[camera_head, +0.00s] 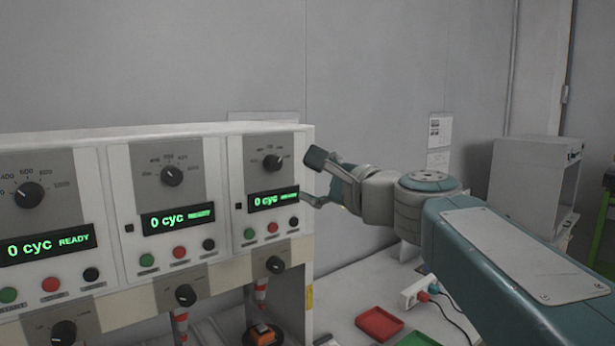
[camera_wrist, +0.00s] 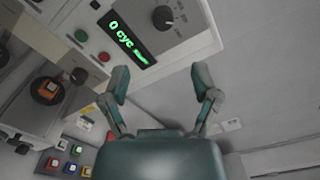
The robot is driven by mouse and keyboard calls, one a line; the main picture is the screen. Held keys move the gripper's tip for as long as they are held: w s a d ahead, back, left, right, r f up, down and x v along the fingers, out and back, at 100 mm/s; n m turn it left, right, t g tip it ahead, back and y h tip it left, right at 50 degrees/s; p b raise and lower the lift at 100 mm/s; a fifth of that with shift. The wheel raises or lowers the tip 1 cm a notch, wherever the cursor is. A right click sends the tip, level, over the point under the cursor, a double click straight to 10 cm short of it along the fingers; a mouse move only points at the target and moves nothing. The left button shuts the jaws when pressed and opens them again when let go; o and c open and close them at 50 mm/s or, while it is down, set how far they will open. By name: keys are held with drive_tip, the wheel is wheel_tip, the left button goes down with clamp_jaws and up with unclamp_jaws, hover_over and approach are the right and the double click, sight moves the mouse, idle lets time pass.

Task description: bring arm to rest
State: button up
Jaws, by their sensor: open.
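My gripper (camera_head: 312,178) is open and empty at the right end of the test panel (camera_head: 219,190) in the head view. In the wrist view its two fingers (camera_wrist: 160,92) stand apart with nothing between them. The panel's rightmost display (camera_head: 273,199) reads "0 cyc READY" and lies just left of my gripper in the picture. That display also shows in the wrist view (camera_wrist: 128,40). I cannot tell exactly how far the fingertips are from the panel. My arm reaches in from the lower right.
The panel carries black knobs (camera_head: 171,176) and coloured buttons. A red tray (camera_head: 379,323) and a white power strip (camera_head: 418,291) lie on the table below my arm. A grey cabinet (camera_head: 533,185) stands at the right. An orange-topped device (camera_head: 262,334) sits under the panel.

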drive_tip(key=s+d+f+n+g+h, duration=0.3)
drive_tip(key=s+f+n, duration=0.2)
drive_tip(key=s+f, duration=0.3)
drive_tip(key=s+d+f+n+g+h, duration=0.3)
drive_tip(key=s+f+n, duration=0.3)
drive_tip(key=f, duration=0.7)
drive_tip(key=s+d+f+n+g+h, duration=0.3)
drive_tip(key=s+f+n, duration=0.3)
drive_tip(key=s+f, duration=0.4)
drive_tip(key=shift+s+d+f+h, duration=0.3)
drive_tip(key=shift+d+f+h, duration=0.2)
drive_tip(key=shift+d+f, duration=0.25)
drive_tip(key=shift+o, duration=0.2)
drive_tip(key=shift+w+a, duration=0.1)
drive_tip(key=shift+a, duration=0.05)
